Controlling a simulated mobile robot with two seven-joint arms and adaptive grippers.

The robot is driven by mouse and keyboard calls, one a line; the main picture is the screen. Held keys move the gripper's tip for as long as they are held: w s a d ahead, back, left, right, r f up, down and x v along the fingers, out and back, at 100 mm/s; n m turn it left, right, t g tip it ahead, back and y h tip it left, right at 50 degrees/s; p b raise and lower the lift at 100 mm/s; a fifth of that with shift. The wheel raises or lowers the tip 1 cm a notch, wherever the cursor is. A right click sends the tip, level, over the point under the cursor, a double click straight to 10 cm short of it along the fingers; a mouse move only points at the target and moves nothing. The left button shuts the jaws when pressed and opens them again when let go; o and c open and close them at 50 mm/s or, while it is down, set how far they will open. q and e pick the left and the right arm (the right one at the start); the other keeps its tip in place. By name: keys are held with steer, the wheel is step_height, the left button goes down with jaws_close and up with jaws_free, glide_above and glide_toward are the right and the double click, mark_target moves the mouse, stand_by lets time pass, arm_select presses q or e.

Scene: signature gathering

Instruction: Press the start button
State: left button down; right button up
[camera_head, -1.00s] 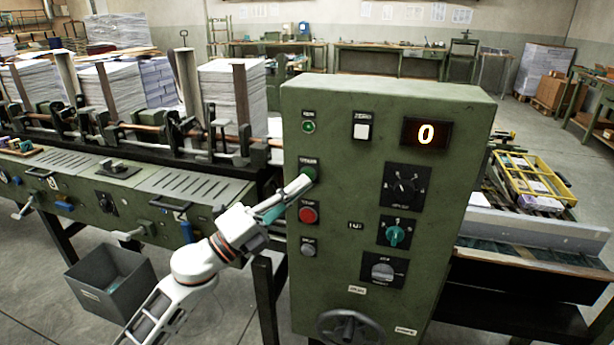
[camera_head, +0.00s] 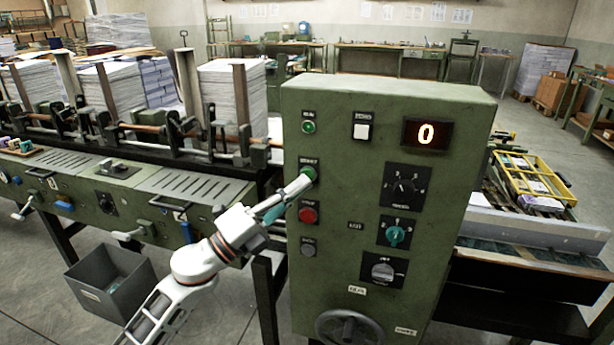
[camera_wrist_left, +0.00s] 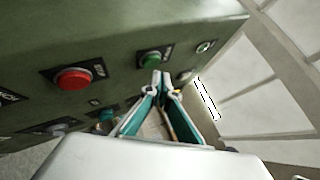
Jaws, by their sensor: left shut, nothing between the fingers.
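The start button is the green push button (camera_head: 310,172) on the left side of the green control cabinet (camera_head: 330,270), between the small lamp above and the red button below. It also shows in the left wrist view (camera_wrist_left: 151,60). My left gripper (camera_head: 304,181) is shut and empty, its fingertips pointing up at the green button's lower left edge. In the left wrist view the closed fingertips (camera_wrist_left: 160,76) are just beside the button; I cannot tell whether they touch it. The counter display (camera_head: 427,134) reads 0. My right gripper is not in view.
A handwheel (camera_head: 349,328) is at the bottom. A grey bin (camera_head: 108,285) stands at lower left.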

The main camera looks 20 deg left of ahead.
arm_select(q)
steer(key=shift+w, duration=0.1)
steer(key=shift+w, duration=0.35)
steer(key=shift+w, duration=0.45)
stand_by(0.7)
stand_by(0.3)
steer(key=shift+s, duration=0.9)
steer(key=s+p, duration=0.1)
steer(key=s, duration=0.4)
steer(key=shift+a, duration=0.1)
